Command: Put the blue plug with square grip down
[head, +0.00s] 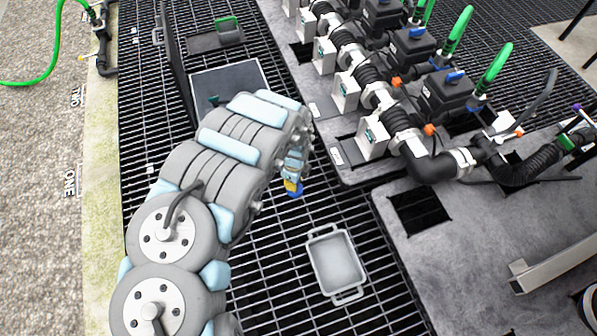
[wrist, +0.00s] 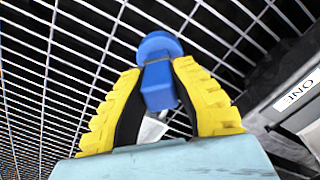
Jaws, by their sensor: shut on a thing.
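The blue plug (wrist: 158,48) is between the yellow fingers of my gripper (wrist: 158,88) in the wrist view. Its round end points away from my gripper and its square grip sits between the fingers. In the head view the plug (head: 295,191) shows as a small blue spot below my gripper (head: 292,183), held above the grating. My gripper is shut on the plug. Part of the grip is hidden by the fingers.
A grey tray with handles (head: 337,262) lies on the black grating, right of and nearer than my gripper. A manifold with black valves (head: 447,92) and green hoses stands at the upper right on a grey plate (head: 450,255). Open grating (head: 275,245) surrounds the tray.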

